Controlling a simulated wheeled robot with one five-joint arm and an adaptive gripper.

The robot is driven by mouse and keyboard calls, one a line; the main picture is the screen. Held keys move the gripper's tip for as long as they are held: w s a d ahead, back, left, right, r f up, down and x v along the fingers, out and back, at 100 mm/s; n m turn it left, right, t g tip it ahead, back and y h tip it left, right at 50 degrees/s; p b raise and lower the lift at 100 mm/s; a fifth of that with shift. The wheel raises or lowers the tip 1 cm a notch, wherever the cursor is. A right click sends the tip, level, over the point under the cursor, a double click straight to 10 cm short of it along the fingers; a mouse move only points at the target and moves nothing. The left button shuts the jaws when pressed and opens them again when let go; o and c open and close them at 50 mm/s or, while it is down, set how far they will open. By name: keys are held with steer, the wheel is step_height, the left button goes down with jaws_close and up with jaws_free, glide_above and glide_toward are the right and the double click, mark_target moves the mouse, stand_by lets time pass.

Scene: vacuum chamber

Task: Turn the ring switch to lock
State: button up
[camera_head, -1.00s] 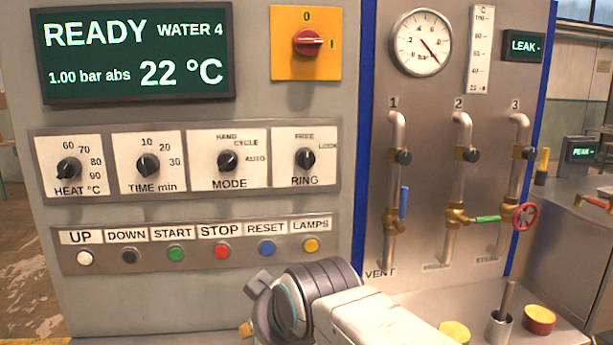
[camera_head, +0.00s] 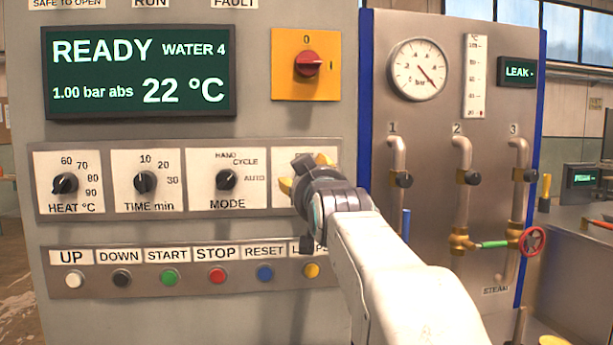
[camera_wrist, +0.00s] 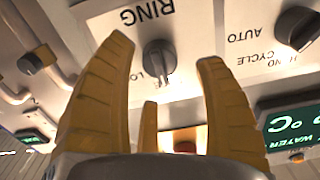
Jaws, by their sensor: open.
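The ring switch (camera_wrist: 159,58) is a dark grey knob on a white plate marked RING, seen upside down in the wrist view. Its LOCK label is partly hidden there by a finger. In the head view my arm and gripper (camera_head: 296,185) cover the knob and most of its plate (camera_head: 284,158). My gripper also fills the lower wrist view (camera_wrist: 163,75), its yellow fingers open, with the knob showing between the fingertips. Nothing is held. I cannot tell whether any finger touches the knob.
The MODE knob (camera_head: 226,180) is just left of the ring switch. A row of buttons, with the yellow lamps button (camera_head: 311,270) nearest my arm, runs below. The red main switch (camera_head: 307,64) is above. Pipes and valves (camera_head: 463,190) stand to the right.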

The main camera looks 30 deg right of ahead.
steer(key=shift+x, duration=1.65)
steer(key=c, duration=1.2)
